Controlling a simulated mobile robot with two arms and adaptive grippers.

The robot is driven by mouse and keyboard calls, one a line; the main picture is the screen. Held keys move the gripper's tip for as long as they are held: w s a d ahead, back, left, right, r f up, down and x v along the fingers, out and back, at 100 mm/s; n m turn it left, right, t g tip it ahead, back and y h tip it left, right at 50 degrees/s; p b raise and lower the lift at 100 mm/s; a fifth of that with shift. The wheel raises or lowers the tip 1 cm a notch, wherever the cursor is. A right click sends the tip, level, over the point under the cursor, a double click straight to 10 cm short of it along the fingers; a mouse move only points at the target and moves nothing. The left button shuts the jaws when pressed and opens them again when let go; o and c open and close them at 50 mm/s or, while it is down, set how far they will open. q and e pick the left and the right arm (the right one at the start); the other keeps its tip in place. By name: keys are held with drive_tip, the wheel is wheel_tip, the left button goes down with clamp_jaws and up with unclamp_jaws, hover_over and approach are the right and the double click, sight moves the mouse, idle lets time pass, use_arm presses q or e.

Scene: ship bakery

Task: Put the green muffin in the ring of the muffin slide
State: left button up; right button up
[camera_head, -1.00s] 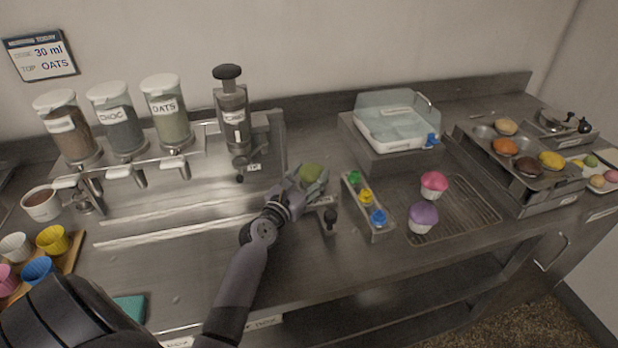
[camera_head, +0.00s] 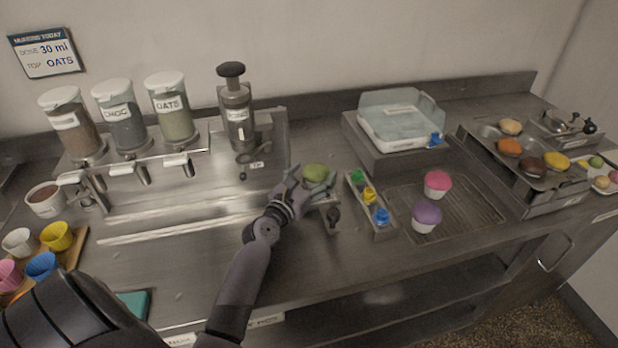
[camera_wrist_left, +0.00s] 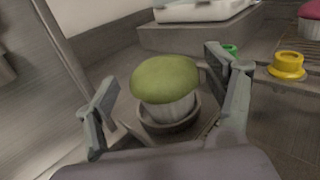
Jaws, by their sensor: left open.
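The green muffin (camera_wrist_left: 166,86) has a domed green top and a pale ribbed cup. In the left wrist view it sits upright in the round ring (camera_wrist_left: 172,124) of the muffin slide, the ring's rim showing around the base of the cup. The muffin also shows in the head view (camera_head: 315,172). My left gripper (camera_wrist_left: 166,100) is open, one finger on each side of the muffin with visible gaps. In the head view the left gripper (camera_head: 305,183) is at the slide, beside the muffin. My right gripper is not in view.
Right of the slide stands a holder with green, yellow and blue knobs (camera_head: 369,196). Pink (camera_head: 437,183) and purple (camera_head: 426,216) muffins stand on a wire rack (camera_head: 477,222). A raised clear-lidded box (camera_head: 400,122) is behind. The steel counter left of my arm is mostly clear.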

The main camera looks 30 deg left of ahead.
use_arm(q)
drive_tip(key=s, duration=0.8)
drive_tip(key=s+d+b, duration=0.1)
drive_tip(key=s, duration=0.3)
drive_tip(key=shift+r, duration=0.25)
drive_tip(key=shift+f, duration=0.1)
